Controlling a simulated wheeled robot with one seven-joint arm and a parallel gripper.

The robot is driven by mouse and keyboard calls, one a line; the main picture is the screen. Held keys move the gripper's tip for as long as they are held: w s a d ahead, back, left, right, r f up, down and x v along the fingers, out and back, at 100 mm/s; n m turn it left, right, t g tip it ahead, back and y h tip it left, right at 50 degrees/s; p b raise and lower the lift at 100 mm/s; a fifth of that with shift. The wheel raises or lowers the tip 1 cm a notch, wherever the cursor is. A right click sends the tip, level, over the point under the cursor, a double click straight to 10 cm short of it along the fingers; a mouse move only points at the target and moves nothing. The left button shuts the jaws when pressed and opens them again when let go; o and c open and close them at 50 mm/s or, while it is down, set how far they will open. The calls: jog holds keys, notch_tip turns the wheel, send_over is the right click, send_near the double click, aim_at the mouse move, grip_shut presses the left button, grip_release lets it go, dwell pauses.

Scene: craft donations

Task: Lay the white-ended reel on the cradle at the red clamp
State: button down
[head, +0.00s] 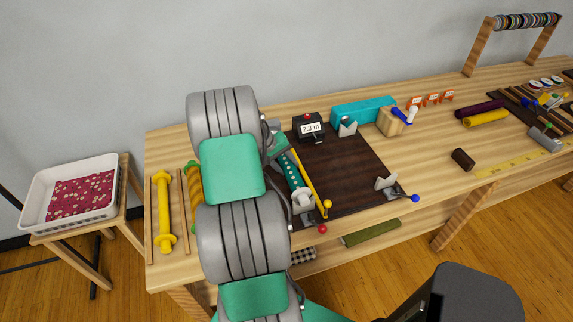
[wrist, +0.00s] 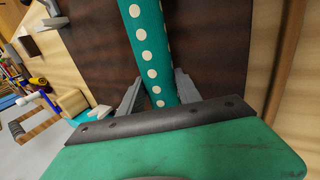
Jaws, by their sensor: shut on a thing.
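My gripper (head: 279,150) is shut on a teal reel (head: 290,172) with pale dots, over the dark brown mat. In the wrist view the reel (wrist: 148,58) lies between my two fingers (wrist: 159,90). In the head view its near end (head: 303,199) looks whitish; the far end is hidden by my arm. That near end is at or just above the grey cradle (head: 308,217) beside the red clamp knob (head: 322,229). I cannot tell whether it touches. A yellow rod with a yellow ball (head: 327,203) runs close beside the reel.
The mat (head: 345,170) also bears grey cradle parts (head: 386,182) by a blue knob (head: 415,198). A yellow reel (head: 164,215) lies at the left. My arm hides much of the bench.

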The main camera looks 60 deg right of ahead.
jog(key=c, duration=0.7)
grip_release()
jog(key=shift+c, duration=0.2)
jog(key=b+v, duration=0.1)
jog(key=v, duration=0.7)
